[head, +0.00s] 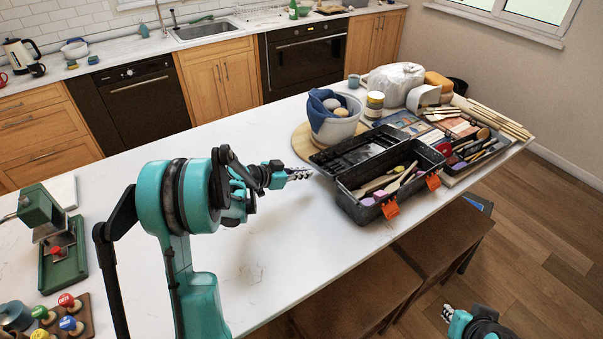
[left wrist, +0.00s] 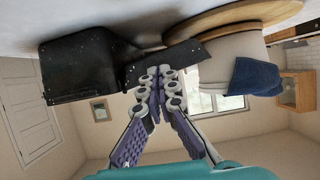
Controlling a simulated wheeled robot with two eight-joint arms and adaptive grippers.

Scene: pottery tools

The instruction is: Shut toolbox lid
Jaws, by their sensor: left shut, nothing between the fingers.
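The black toolbox (head: 352,207) stands on the white counter with orange latches on its front, and it holds several tools. Its lid (head: 352,152) is open, folded back towards the white bucket. My left gripper (head: 305,173) is shut and empty just left of the lid's near left corner. In the left wrist view, which is upside down, the toolbox body (left wrist: 75,70) is at the left. The lid (left wrist: 178,60) lies close by my left fingertips (left wrist: 158,72); I cannot tell whether they touch. My right gripper (head: 447,313) is low at the right, over the floor, its jaws unclear.
A white bucket (head: 333,130) with a blue cloth stands on a round wooden board (head: 303,145) behind the lid. Jars, a bag and a tray of tools (head: 480,152) crowd the right end. Stools (head: 360,290) stand at the front.

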